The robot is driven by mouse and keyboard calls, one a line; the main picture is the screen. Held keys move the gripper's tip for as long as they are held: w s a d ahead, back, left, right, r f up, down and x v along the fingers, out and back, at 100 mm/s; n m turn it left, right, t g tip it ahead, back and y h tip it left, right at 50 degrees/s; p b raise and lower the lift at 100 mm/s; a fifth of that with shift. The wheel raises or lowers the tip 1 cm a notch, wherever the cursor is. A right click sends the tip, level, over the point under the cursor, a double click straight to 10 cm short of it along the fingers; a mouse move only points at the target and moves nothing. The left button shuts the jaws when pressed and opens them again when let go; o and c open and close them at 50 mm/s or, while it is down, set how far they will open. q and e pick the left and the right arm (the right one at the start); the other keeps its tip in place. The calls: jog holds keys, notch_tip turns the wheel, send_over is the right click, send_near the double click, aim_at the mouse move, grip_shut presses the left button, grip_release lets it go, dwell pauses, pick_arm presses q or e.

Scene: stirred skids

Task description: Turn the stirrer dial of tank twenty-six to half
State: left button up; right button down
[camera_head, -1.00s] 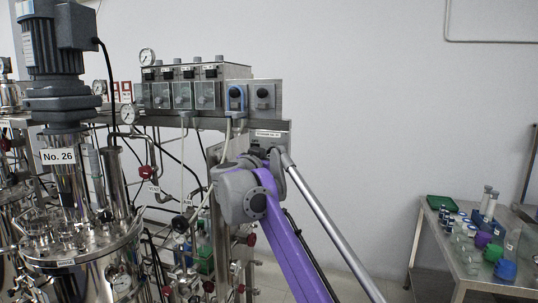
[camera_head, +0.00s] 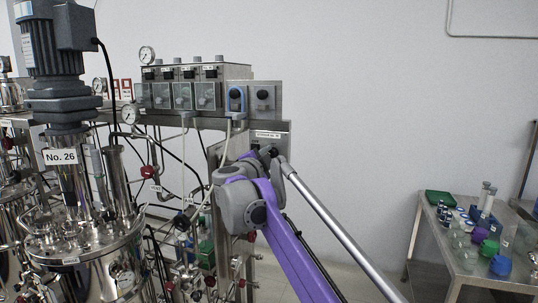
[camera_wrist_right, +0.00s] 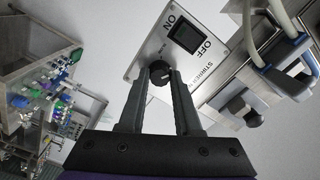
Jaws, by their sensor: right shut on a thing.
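Tank twenty-six, labelled "No. 26" (camera_head: 60,157), stands at the left of the head view under a grey motor. The stirrer panel (camera_head: 268,135) is a small metal plate at the right end of the rack. In the right wrist view this plate (camera_wrist_right: 150,54) carries an ON/OFF switch (camera_wrist_right: 187,38) and the black stirrer dial (camera_wrist_right: 160,73). My right gripper (camera_wrist_right: 160,80) is shut on the dial, one finger on each side. In the head view, my arm mostly hides the gripper and dial. I cannot read the dial's setting. My left gripper is not in view.
A control box (camera_head: 188,93) with several covered knobs sits on the rack above the panel. A metal table (camera_head: 455,255) with bottles and tubes stands at the right. The floor between is clear.

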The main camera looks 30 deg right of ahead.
jog(key=m, duration=0.5)
jog(key=shift+m, duration=0.3)
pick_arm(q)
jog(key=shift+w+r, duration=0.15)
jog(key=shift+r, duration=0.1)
pick_arm(e)
jog(key=m, duration=0.5)
jog(key=shift+m, duration=0.7)
jog(key=c, duration=0.6)
grip_release()
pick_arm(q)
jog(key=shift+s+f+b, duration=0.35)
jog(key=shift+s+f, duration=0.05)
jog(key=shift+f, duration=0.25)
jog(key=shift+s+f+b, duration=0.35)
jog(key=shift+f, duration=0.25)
pick_arm(e)
jog(key=v, duration=1)
jog(key=shift+s+a, duration=0.2)
jog(key=shift+a, duration=0.1)
